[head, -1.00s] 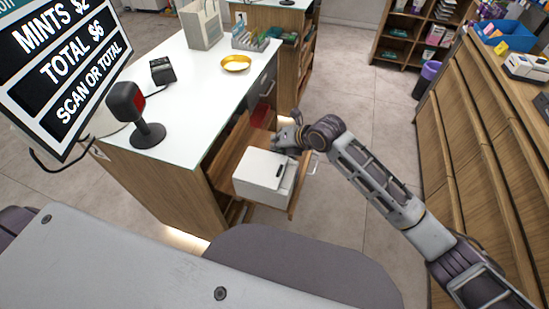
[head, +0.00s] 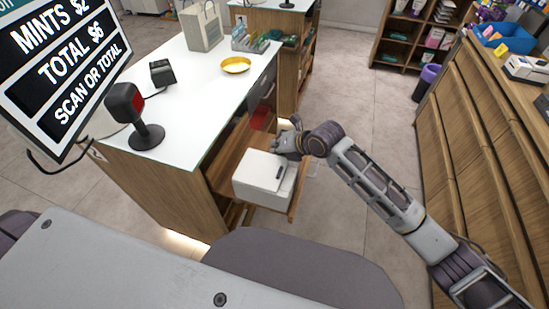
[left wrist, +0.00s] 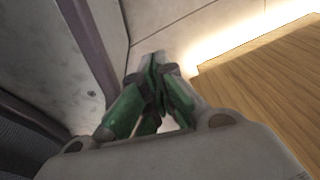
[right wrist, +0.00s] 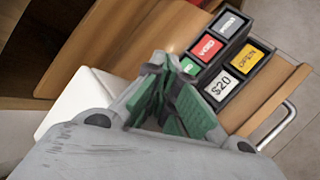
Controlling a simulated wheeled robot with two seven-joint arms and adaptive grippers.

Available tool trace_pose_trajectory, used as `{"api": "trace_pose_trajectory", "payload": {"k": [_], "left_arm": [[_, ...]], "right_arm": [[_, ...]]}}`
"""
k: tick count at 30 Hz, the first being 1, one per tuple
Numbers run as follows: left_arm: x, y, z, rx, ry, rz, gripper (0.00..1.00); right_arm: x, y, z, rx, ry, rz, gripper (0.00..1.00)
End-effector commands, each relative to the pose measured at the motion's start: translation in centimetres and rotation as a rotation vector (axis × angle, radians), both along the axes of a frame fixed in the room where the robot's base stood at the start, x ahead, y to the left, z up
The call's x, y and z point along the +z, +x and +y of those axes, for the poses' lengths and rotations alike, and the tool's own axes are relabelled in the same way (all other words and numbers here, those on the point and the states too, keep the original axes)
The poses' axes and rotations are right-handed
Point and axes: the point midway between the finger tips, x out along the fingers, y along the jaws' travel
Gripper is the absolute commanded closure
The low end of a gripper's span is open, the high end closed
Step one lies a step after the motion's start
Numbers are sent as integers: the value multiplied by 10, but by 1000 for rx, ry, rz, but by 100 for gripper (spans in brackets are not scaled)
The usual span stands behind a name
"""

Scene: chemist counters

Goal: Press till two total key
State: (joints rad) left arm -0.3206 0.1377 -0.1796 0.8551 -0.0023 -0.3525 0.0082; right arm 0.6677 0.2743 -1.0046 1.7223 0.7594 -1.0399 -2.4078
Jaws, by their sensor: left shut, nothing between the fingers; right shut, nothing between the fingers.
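The till is a white box (head: 262,180) on a pulled-out wooden shelf below the counter. In the right wrist view its dark key blocks show a red VOID key (right wrist: 207,47), a yellow OPEN key (right wrist: 247,57), a white $20 key (right wrist: 220,86), a grey key (right wrist: 229,23) with unclear lettering and a green key (right wrist: 188,66) partly behind a finger. My right gripper (right wrist: 163,98) is shut and empty, over or beside the keys' near end; contact cannot be told. In the head view it (head: 284,147) is at the till's far side. My left gripper (left wrist: 155,82) is shut, away from the till.
A screen (head: 65,75) reads MINTS $2, TOTAL $6, SCAN OR TOTAL. A scanner on a stand (head: 146,135), a card reader (head: 162,73) and a yellow dish (head: 236,65) stand on the white counter. Wooden drawers (head: 480,150) line the right side. Open floor lies between.

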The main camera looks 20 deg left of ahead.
Motion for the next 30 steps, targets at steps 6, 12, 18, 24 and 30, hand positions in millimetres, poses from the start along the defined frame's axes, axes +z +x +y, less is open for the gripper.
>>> {"api": "trace_pose_trajectory", "payload": {"k": [6, 12, 18, 24, 30], "left_arm": [[2, 12, -1, 0, -1, -13, 100], [3, 16, -1, 0, -2, -19, 100], [2, 12, -2, 0, -2, -15, 100], [0, 2, -2, 0, -2, -4, 100], [-2, -4, -2, 0, -2, 4, 100]], "right_arm": [[0, 0, 0, 0, 0, 0, 100], [0, 0, 0, 0, 0, 0, 100], [0, 0, 0, 0, 0, 0, 100], [-1, 0, 0, 0, 0, 0, 100], [-6, 0, 0, 0, 0, 0, 100]]}}
